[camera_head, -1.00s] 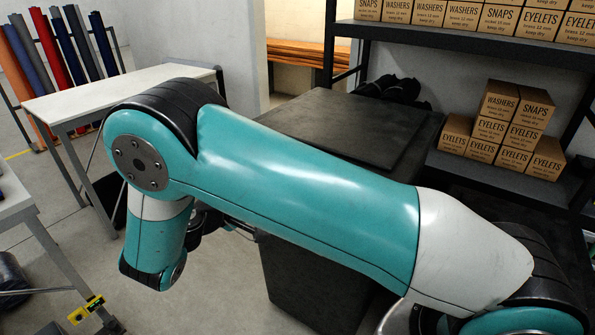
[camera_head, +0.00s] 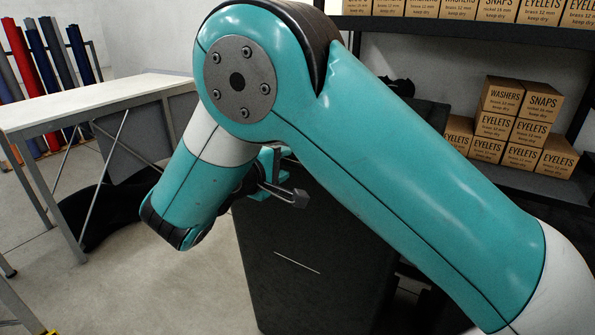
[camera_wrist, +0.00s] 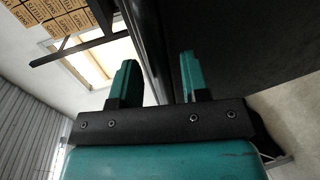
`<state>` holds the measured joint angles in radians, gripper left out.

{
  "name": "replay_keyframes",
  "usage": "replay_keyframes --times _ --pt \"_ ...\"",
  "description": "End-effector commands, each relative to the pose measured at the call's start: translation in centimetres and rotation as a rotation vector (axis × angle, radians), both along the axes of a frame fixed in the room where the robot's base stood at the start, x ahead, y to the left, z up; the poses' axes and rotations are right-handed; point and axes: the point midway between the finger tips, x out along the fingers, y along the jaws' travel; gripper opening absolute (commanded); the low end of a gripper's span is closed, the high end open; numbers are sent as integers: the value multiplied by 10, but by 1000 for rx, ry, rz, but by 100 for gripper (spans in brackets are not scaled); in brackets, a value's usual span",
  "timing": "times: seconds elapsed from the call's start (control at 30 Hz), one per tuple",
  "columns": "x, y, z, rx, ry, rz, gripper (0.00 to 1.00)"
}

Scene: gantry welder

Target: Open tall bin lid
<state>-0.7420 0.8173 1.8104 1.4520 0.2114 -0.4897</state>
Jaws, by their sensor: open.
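The tall bin (camera_head: 310,265) is a dark, nearly black box in front of me in the head view. A thin light line crosses its front face. My arm hides most of its top, so I cannot tell how the lid lies. My gripper (camera_head: 285,188) is at the upper front edge of the bin, partly behind my arm. In the wrist view my gripper (camera_wrist: 158,75) is open, with two teal fingers apart. A dark edge (camera_wrist: 150,35) of the bin or its lid runs between the fingers. A broad dark face (camera_wrist: 235,40) fills the right. I cannot tell whether the fingers touch it.
A white-topped table (camera_head: 95,100) stands at the left, with fabric rolls (camera_head: 45,65) behind it. Dark shelving (camera_head: 520,180) with stacked cardboard boxes (camera_head: 510,122) stands at the right. Bare floor (camera_head: 180,290) lies left of the bin.

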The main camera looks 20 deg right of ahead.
Motion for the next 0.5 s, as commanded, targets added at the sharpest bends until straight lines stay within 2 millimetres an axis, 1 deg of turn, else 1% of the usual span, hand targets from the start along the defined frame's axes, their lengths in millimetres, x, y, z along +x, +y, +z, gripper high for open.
replay_keyframes --times 0.03,0.47,0.5 --pt "1 0 -5 1 0 5 42" --pt "3 0 -3 0 0 18 42" --pt "3 0 -3 0 0 18 33"
